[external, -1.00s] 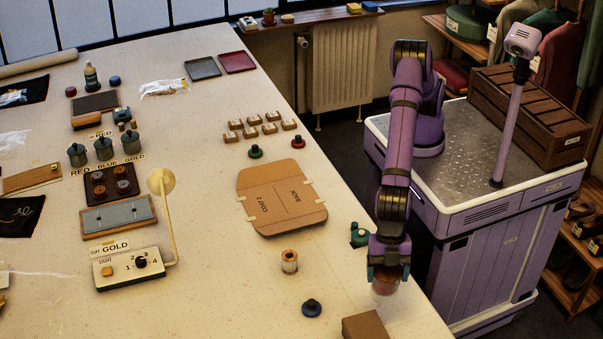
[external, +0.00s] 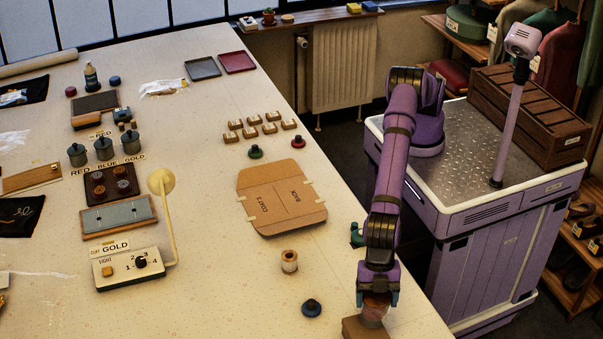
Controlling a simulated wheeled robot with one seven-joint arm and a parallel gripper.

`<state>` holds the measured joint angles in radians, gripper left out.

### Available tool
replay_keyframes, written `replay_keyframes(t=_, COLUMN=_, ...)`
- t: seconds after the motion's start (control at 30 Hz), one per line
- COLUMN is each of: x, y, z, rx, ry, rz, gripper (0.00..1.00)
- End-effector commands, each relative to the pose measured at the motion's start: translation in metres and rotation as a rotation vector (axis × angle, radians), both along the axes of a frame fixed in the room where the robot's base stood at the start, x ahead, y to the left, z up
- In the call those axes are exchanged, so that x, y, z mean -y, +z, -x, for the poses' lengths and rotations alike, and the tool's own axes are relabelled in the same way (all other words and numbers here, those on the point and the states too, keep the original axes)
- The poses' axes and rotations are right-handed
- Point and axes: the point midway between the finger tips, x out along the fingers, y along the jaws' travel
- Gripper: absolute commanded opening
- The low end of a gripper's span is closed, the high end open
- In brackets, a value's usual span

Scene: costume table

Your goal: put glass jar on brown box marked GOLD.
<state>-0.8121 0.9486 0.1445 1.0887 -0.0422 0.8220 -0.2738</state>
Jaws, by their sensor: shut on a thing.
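My gripper (external: 377,297) is shut on the glass jar (external: 374,312) near the table's front right edge. The jar looks upright, with a reddish-brown upper part and a paler lower part. The brown box (external: 354,328) is at the bottom edge of the picture, partly cut off. The jar overlaps the box in the picture; I cannot tell whether it touches the box or hangs just above it. No marking on the box is readable from here.
A blue knobbed piece (external: 311,308) and a thread spool (external: 289,261) stand left of the gripper. A flat cardboard pattern (external: 281,198) lies further back. A GOLD label (external: 115,246) sits by the switch panel (external: 130,268).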

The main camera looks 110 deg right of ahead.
Motion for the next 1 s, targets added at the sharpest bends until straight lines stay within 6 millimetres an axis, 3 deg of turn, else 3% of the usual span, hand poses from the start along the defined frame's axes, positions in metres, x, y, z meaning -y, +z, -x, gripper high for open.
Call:
replay_keyframes(t=0.23, x=-0.001, y=-0.001, z=0.0, rx=0.001, ry=0.0, rz=-0.002, gripper=0.07)
replay_keyframes(t=0.27, x=0.0, y=-0.003, z=0.0, rx=0.0, ry=0.0, rz=0.0, gripper=0.8)
replay_keyframes(t=0.37, x=0.0, y=-0.002, z=0.0, rx=0.0, ry=0.0, rz=0.0, gripper=1.0)
replay_keyframes(t=0.73, x=0.002, y=0.007, z=0.001, rx=0.0, ry=0.0, rz=-0.001, gripper=1.0)
replay_keyframes(t=1.0, x=0.015, y=0.055, z=0.006, rx=0.002, ry=0.0, rz=-0.002, gripper=1.0)
